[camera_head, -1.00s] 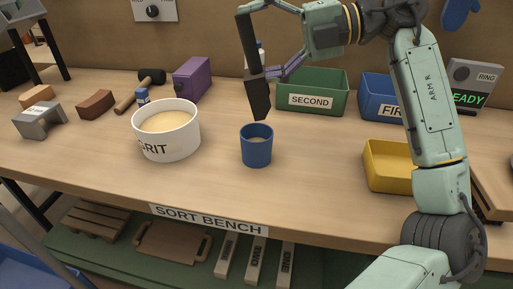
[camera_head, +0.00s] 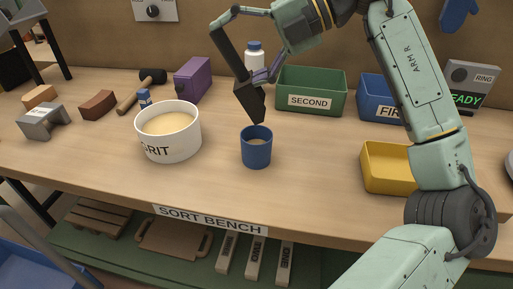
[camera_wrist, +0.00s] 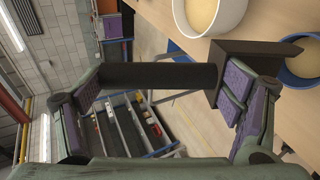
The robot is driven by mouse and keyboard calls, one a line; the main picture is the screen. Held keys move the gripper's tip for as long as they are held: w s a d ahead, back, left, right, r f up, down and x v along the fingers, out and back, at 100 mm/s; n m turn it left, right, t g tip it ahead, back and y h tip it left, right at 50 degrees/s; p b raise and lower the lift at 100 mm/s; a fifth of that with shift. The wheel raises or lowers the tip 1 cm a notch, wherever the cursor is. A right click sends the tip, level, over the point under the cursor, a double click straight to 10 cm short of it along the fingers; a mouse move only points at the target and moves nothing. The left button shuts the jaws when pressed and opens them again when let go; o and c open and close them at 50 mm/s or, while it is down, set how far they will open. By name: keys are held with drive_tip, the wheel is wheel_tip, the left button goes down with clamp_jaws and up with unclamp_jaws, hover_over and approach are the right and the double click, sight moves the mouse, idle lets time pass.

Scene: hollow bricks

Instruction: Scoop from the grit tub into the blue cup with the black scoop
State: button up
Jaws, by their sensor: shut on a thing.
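The white grit tub (camera_head: 168,144) stands on the bench, full of pale grit; its rim also shows at the top of the wrist view (camera_wrist: 228,22). The blue cup (camera_head: 256,150) stands upright to its right with some pale grit inside; it also shows at the right edge of the wrist view (camera_wrist: 300,76). My gripper (camera_head: 262,76) is shut on the black scoop (camera_head: 232,58). The scoop is tilted, its dark head low and just above the cup's rim. In the wrist view the scoop (camera_wrist: 158,76) spans between the purple-padded fingers (camera_wrist: 236,92). The inside of the scoop is hidden.
A green bin marked SECOND (camera_head: 327,90) and a blue bin (camera_head: 376,95) stand behind. A yellow bin (camera_head: 384,180) is to the right. A white bottle (camera_head: 254,60), purple box (camera_head: 193,80), mallet (camera_head: 141,90) and bricks (camera_head: 97,105) stand at the back and left.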

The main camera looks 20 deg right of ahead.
drive_tip(key=shift+w+a+f+g+h+p, duration=0.15)
drive_tip(key=shift+w+a+g+h+p, duration=0.1)
drive_tip(key=shift+a+h+p, duration=0.35)
drive_tip(key=shift+w+a+f+g+h+p, duration=0.2)
drive_tip(key=shift+a+h+p, duration=0.15)
drive_tip(key=shift+a+h, duration=0.25)
drive_tip(key=shift+w+a+f, duration=0.15)
drive_tip(key=shift+a+f, duration=0.1)
drive_tip(key=shift+a, duration=0.05)
drive_tip(key=a+f+h, duration=0.1)
drive_tip(key=w+a+f+g+h+p, duration=0.1)
drive_tip(key=h, duration=0.1)
drive_tip(key=shift+a+p, duration=0.3)
drive_tip(key=a+f+h, duration=0.1)
drive_tip(key=w+a+f+g+h+p, duration=0.1)
drive_tip(key=shift+f+g+h, duration=0.25)
drive_tip(key=shift+h, duration=0.05)
